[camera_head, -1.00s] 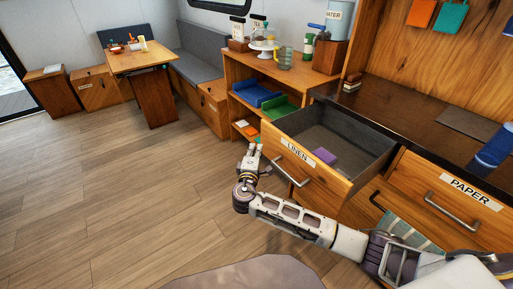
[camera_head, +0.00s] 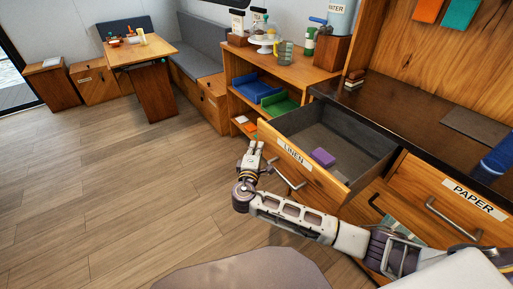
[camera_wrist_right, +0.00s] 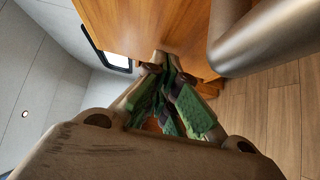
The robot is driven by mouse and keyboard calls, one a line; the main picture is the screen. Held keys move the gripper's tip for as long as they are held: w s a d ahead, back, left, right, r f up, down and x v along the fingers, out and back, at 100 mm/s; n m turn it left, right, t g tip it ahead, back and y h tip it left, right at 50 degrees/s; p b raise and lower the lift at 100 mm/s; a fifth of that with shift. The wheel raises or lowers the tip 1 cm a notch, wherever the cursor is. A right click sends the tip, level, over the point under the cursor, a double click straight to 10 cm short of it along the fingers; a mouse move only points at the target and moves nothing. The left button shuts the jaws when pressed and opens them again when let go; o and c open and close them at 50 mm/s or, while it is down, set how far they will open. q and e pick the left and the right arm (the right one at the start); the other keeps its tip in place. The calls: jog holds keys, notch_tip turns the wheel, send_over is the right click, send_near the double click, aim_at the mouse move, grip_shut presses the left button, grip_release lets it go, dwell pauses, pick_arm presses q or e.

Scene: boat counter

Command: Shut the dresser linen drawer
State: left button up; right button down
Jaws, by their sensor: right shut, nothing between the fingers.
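The linen drawer (camera_head: 293,154), a wooden drawer with a "LINEN" label and a metal bar handle (camera_head: 289,177), stands pulled out from the dresser. A purple item (camera_head: 322,157) lies inside it. My right gripper (camera_head: 257,146) is at the left end of the drawer front, in front of it, with its fingers shut and empty. Whether it touches the wood I cannot tell. In the right wrist view the green-padded fingers (camera_wrist_right: 172,105) are close to the wooden drawer front (camera_wrist_right: 150,25), and the metal handle (camera_wrist_right: 255,40) passes close by. My left gripper is not in view.
The paper drawer (camera_head: 458,200) to the right is shut. A dark countertop (camera_head: 375,107) lies above the drawers. A shelf unit (camera_head: 238,62) with blue and green trays stands to the left. The wooden floor (camera_head: 120,190) at left is clear.

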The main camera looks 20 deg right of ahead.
aim_at(310, 116)
jog(key=shift+d, duration=0.1)
